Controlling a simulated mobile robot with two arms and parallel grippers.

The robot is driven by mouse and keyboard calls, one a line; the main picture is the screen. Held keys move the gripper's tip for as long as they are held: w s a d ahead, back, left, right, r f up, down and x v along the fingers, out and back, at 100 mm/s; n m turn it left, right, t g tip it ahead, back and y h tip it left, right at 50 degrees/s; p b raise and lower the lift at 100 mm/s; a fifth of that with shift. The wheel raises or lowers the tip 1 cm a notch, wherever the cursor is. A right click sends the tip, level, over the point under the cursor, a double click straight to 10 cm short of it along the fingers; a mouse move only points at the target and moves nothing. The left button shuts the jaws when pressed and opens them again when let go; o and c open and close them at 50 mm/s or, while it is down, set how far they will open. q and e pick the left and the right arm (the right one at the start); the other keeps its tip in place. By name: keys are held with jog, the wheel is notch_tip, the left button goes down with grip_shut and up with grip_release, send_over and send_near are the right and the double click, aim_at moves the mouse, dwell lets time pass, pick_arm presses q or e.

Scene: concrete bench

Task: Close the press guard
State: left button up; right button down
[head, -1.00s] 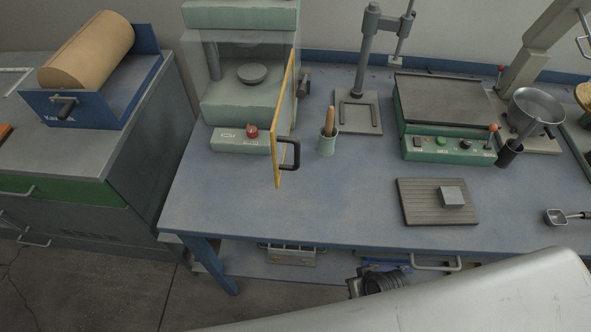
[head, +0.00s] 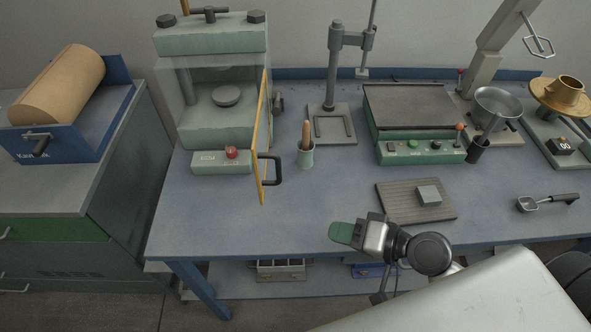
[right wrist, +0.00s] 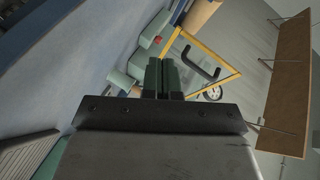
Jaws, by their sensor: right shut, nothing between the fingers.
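The press (head: 211,40) is a pale green machine at the back left of the bench. Its guard (head: 262,188), a clear panel in a yellow frame, stands open, swung out toward the front and seen nearly edge-on. A black handle (head: 273,168) sits on the guard's right face. My right gripper (head: 340,233) has green fingers, shut and empty, over the bench's front edge, to the right of the handle and apart from it. In the right wrist view the shut fingers (right wrist: 163,76) point toward the guard (right wrist: 192,40) and its handle (right wrist: 201,66). My left gripper is not in view.
A green cup with a wooden-handled tool (head: 306,155) stands just right of the guard. A ribbed mat (head: 400,203) with a grey block lies right of my gripper. The bench top (head: 215,220) in front of the guard is clear.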

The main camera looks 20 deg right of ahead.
jog(key=w+d+r+m+t+y, duration=0.1)
jog(key=w+d+r+m+t, duration=0.2)
jog(key=d+r+m+t, duration=0.25)
jog(key=w+a+r+p, duration=0.1)
jog(key=w+a+p, duration=0.6)
jog(key=a, duration=0.4)
jog(key=shift+w+m+g, duration=0.45)
jog(key=shift+w, duration=0.35)
jog(key=shift+r, duration=0.15)
